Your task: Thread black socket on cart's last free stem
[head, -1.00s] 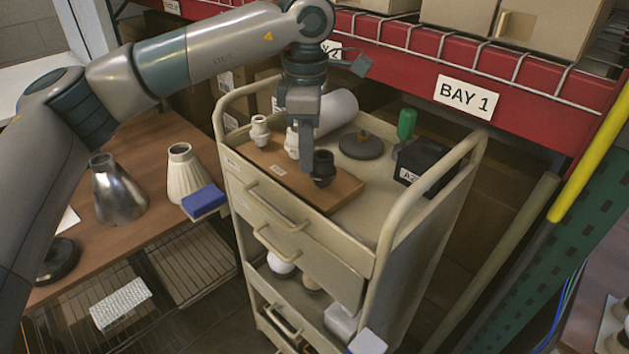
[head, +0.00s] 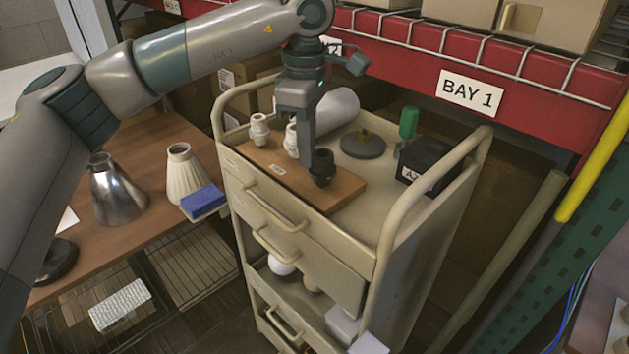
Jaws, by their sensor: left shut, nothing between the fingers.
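The cart (head: 400,215) is beige, with a wooden board (head: 343,188) on its top. Two white sockets stand on the board: one at the left end (head: 259,130) and one near the middle (head: 291,140), partly covered by my gripper. The black socket (head: 322,168) stands upright towards the board's right end; any stem under it is hidden. My left gripper (head: 307,148) points down just left of and behind the black socket, shut and empty. I cannot tell whether it touches the socket. My right gripper is not in view.
On the cart top are a white cylinder (head: 340,108), a dark round base (head: 363,146), a green-handled tool (head: 408,123) and a black bin (head: 425,163). The cart's raised handle rails and the red shelf beam (head: 540,90) border the space.

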